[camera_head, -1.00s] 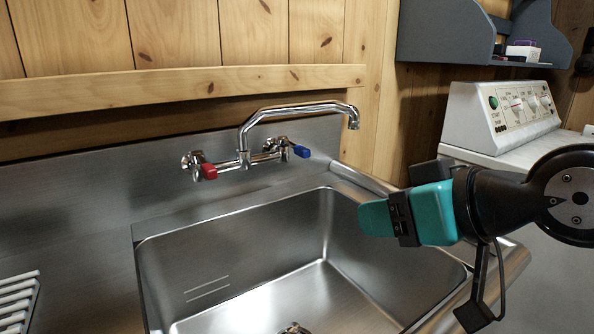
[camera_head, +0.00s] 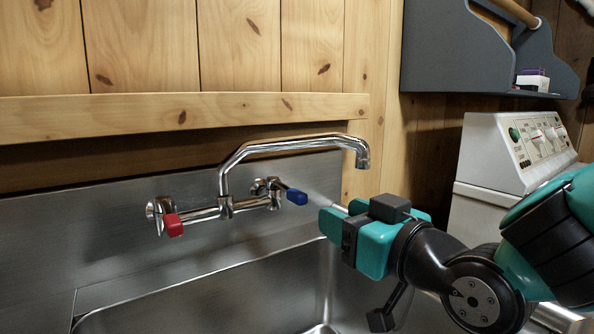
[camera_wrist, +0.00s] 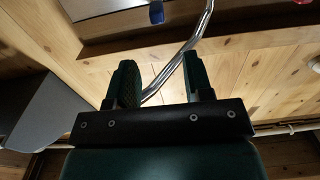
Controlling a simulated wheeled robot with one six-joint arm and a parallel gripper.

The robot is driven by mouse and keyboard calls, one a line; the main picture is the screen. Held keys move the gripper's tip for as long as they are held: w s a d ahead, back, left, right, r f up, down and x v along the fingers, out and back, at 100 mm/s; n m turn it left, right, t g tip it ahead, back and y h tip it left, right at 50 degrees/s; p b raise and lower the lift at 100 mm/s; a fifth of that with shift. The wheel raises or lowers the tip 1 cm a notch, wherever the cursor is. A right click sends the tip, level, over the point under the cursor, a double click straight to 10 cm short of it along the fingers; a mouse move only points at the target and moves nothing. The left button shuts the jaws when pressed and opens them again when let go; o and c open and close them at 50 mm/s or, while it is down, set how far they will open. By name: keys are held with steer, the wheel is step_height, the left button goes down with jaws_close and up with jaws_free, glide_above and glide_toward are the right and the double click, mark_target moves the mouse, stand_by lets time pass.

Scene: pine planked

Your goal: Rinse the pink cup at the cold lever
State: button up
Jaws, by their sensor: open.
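The chrome wall faucet (camera_head: 226,207) has a red-tipped lever (camera_head: 173,225) on the left and a blue-tipped lever (camera_head: 296,196) on the right. Its spout (camera_head: 290,143) reaches right, and no water shows at its mouth. My gripper (camera_head: 328,224) is open, a little right of and below the blue lever, apparently apart from it. In the wrist view, the spout (camera_wrist: 190,43) shows as a chrome tube beyond my open fingers (camera_wrist: 164,80), and the blue tip (camera_wrist: 156,12) is near the top edge.
The steel sink basin (camera_head: 235,295) lies below the faucet; its visible part looks empty. A white machine with a control panel (camera_head: 540,140) stands at right. A grey shelf (camera_head: 455,60) hangs above it with small boxes (camera_head: 532,80). A wooden rail (camera_head: 150,112) runs along the wall.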

mark_target(300, 193)
steer(key=p+x, duration=1.1)
steer(key=p, duration=0.3)
steer(key=shift+w+r, duration=0.15)
steer(key=shift+w, duration=0.15)
steer(key=shift+w+a+p, duration=0.25)
steer(key=shift+w+p, duration=0.1)
steer(key=shift+w, duration=0.05)
steer(key=shift+f, duration=0.25)
steer(key=shift+c, duration=0.5)
jaws_close()
steer(key=shift+f+b, duration=0.1)
steer(key=shift+b, duration=0.25)
